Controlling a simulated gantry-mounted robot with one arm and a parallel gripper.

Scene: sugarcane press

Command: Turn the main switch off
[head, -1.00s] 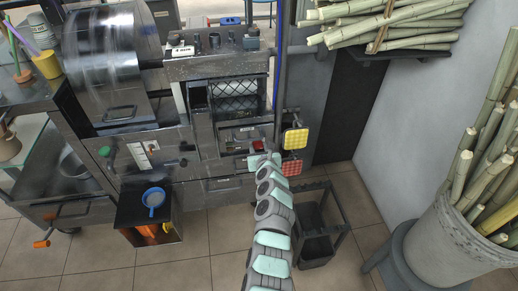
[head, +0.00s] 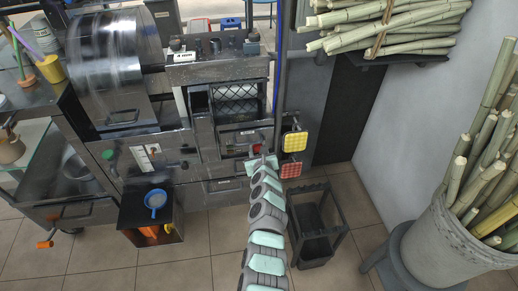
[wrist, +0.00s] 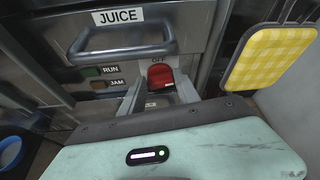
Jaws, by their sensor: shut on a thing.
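The main switch is a red rocker (wrist: 160,75) below an OFF label in the wrist view, set in the metal front under the JUICE drawer (wrist: 125,38). In the head view the red switch (head: 256,149) shows small on the press front. My gripper (wrist: 159,92) has one finger on each side of the switch and is shut on it. In the head view my gripper (head: 260,162) reaches the press front from below. The lower part of the switch is partly hidden between the fingers.
A yellow checked pad (head: 295,141) and a red checked pad (head: 291,170) hang just right of my gripper. RUN and JAM lights (wrist: 100,78) sit left of the switch. A dark open-framed bin (head: 318,225) stands on the floor at right.

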